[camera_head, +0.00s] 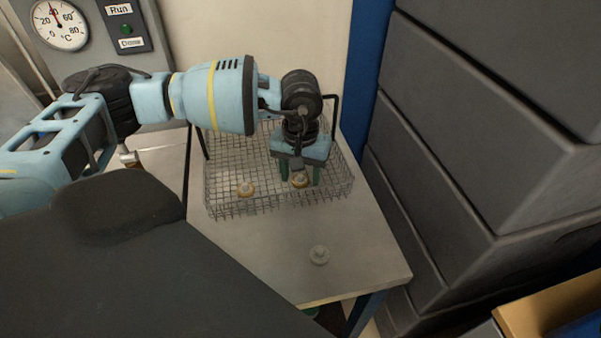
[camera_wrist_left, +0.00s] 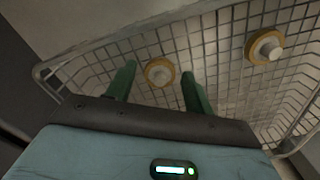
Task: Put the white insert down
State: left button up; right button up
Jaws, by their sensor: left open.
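A round white insert with a tan ring (camera_head: 300,181) lies in the wire basket (camera_head: 225,209). In the left wrist view this insert (camera_wrist_left: 159,72) sits between the tips of my green fingers, with a gap on each side. My left gripper (camera_head: 299,174) points down into the basket and is open, holding nothing. A second ringed white insert (camera_head: 246,189) lies in the basket to the left; it also shows in the left wrist view (camera_wrist_left: 265,47). My right gripper is not in view.
The basket stands on a grey bench (camera_head: 260,245). Stacked dark grey boxes (camera_head: 470,130) stand close on the right. A dial gauge (camera_head: 60,25) and switch panel (camera_head: 124,25) are at upper left.

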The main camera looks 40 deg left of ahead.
aim_at(301, 175)
pick_arm(q)
notch_tip(301, 175, up, 12)
jog(key=shift+r, duration=0.2)
dwell(0.4)
